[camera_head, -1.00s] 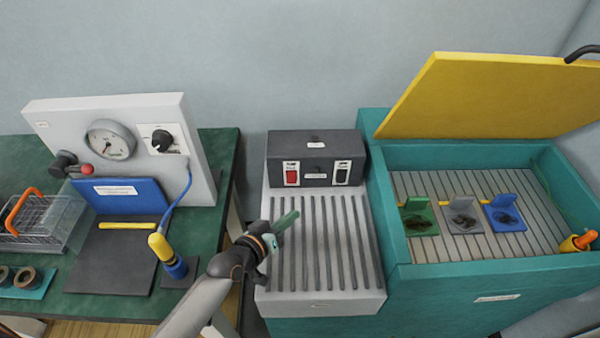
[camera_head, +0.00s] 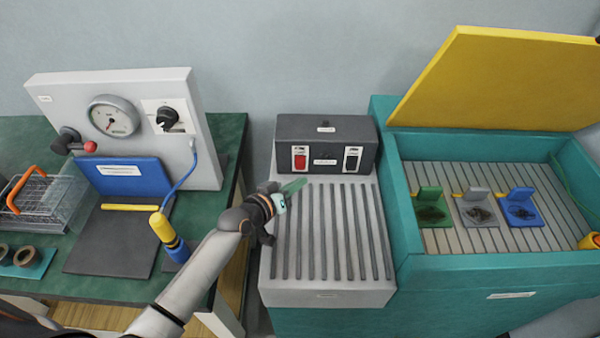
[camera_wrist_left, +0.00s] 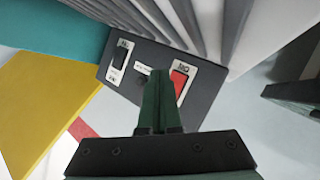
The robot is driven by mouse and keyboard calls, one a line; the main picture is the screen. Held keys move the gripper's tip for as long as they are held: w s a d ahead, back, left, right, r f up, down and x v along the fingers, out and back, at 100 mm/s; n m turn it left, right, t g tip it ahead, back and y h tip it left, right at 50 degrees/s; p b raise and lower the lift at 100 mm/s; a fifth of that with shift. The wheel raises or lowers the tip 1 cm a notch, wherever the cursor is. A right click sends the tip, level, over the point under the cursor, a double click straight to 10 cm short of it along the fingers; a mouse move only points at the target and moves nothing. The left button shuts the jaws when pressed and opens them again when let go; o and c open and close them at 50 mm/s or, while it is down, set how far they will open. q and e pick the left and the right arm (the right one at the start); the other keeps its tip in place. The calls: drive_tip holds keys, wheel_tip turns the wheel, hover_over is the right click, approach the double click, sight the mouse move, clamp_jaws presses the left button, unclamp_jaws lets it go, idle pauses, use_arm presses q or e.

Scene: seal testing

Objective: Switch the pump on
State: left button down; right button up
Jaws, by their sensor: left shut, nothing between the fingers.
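A dark control box (camera_head: 327,135) stands at the back of the ribbed grey drainboard. My left gripper (camera_head: 294,188) is shut and empty, just below and in front of the red switch. In the left wrist view, the shut green fingers (camera_wrist_left: 158,90) point at the box, beside the red switch (camera_wrist_left: 180,80), with the black switch (camera_wrist_left: 122,57) farther left. I cannot tell whether they touch the box. My right gripper is not in view.
The ribbed drainboard (camera_head: 325,297) lies under my left gripper. To its right is a teal tank (camera_head: 450,268) with a raised yellow lid (camera_head: 490,80).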

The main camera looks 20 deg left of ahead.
sight(300, 163)
use_arm(q)
drive_tip(key=shift+w+a+f+b, duration=0.1)
drive_tip(key=shift+w+a+b, duration=0.1)
drive_tip(key=shift+w, duration=0.35)
drive_tip(key=shift+w+a+b, duration=0.15)
drive_tip(key=shift+w+b, duration=0.05)
drive_tip(key=shift+w, duration=0.35)
idle(1.1)
drive_tip(key=shift+w, duration=0.15)
drive_tip(key=shift+w+a, duration=0.1)
drive_tip(key=shift+w, duration=0.2)
drive_tip(key=shift+w+a+f+b, duration=0.1)
drive_tip(key=shift+w+b, duration=0.15)
drive_tip(key=shift+b, duration=0.15)
idle(0.4)
idle(0.4)
drive_tip(key=shift+s+d+p, duration=0.2)
drive_tip(key=shift+s+p, duration=0.45)
drive_tip(key=shift+s, duration=0.1)
